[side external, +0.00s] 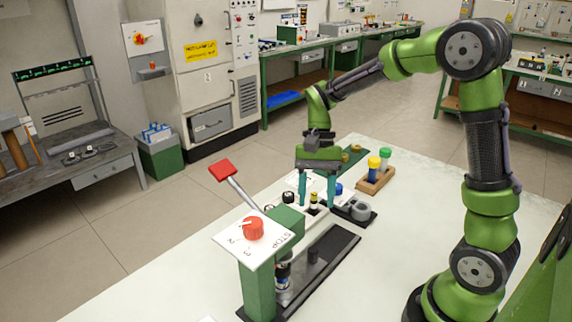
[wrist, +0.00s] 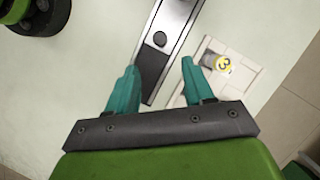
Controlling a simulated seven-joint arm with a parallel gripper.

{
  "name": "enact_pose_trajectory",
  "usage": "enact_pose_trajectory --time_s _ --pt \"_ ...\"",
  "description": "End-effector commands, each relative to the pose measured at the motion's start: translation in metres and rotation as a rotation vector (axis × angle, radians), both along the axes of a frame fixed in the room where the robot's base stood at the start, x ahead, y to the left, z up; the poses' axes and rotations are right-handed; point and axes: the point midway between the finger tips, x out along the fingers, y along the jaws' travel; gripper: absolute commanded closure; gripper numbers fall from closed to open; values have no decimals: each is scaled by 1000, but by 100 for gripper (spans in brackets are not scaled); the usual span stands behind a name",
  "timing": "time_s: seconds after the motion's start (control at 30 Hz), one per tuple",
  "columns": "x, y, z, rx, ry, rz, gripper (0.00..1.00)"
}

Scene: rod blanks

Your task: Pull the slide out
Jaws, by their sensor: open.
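The slide appears to be the long dark strip (side external: 335,245) on the table in the side external view, with a short dark round knob (side external: 314,251) standing on it. In the wrist view the dark strip (wrist: 152,80) has light metal edges, and its knob (wrist: 160,39) lies beyond my fingertips. My gripper (side external: 316,203) points down with two teal fingers apart and nothing held between them. In the wrist view my gripper (wrist: 160,65) is open, its left finger overlapping the strip's edge. The strip's near end is partly hidden by the green post.
A pale block (wrist: 238,88) holds a piece marked 3 (wrist: 222,65). A wooden rack (side external: 375,181) stands behind.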

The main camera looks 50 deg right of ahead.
Motion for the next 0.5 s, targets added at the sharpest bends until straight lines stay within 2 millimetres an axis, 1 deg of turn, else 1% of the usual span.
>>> enact_pose_trajectory --time_s 0.03,0.3,0.5 --pt "-4 4 -12 1 7 2 48" --pt "-18 23 -67 1 6 3 48" --pt "-25 34 -99 0 4 2 48"
